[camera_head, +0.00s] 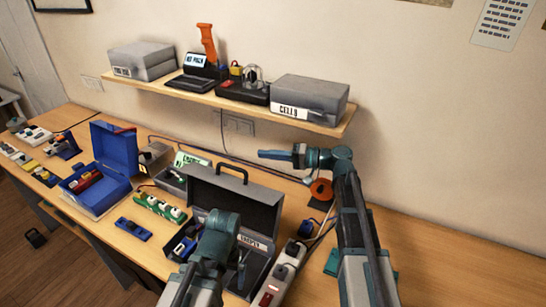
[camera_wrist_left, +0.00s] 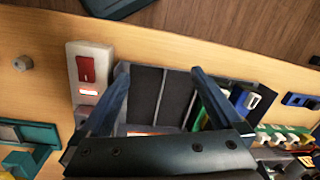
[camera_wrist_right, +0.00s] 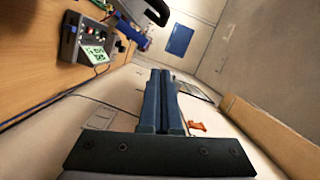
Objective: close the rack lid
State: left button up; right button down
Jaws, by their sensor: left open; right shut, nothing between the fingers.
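My right gripper (camera_head: 268,154) is shut and empty, behind and above the lid, pointing left.
A power strip (camera_head: 283,273) with a red switch lies right beside the rack. A blue open box (camera_head: 100,185), a green strip (camera_head: 160,207) and a blue part (camera_head: 133,229) lie to the left. A shelf (camera_head: 225,97) with boxes hangs on the wall behind.

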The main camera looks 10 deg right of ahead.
jog(key=s+a+f+b, duration=0.1)
jog(key=a, duration=0.6)
jog(key=shift+s+f, duration=0.15)
jog(key=shift+f, duration=0.1)
jog(key=shift+a, duration=0.1)
